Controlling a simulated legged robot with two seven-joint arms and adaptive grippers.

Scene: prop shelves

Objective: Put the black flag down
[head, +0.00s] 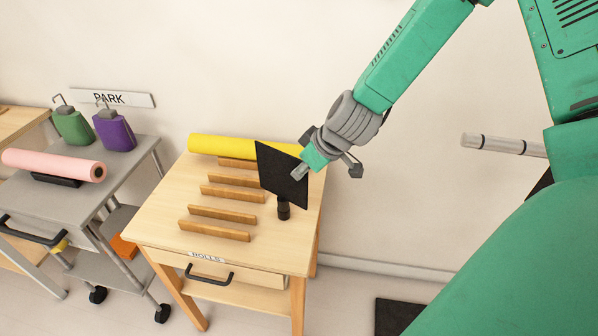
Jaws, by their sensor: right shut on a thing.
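The black flag (280,174) is a flat, dark square panel, slightly tilted, over the right part of the wooden table (155,235). A short black cylindrical piece (283,209) shows below its lower edge. I cannot tell whether this piece touches the tabletop. My right gripper (301,171) reaches in from the upper right and is shut on the black flag at its right edge. The panel hides part of the fingers. My left gripper is not in view.
Several wooden slats (214,230) lie across the tabletop, left of the flag. A yellow roll (220,145) lies along its back edge. A grey cart (130,155) at left bears a pink roll (50,164) and green (72,127) and purple (114,131) containers.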

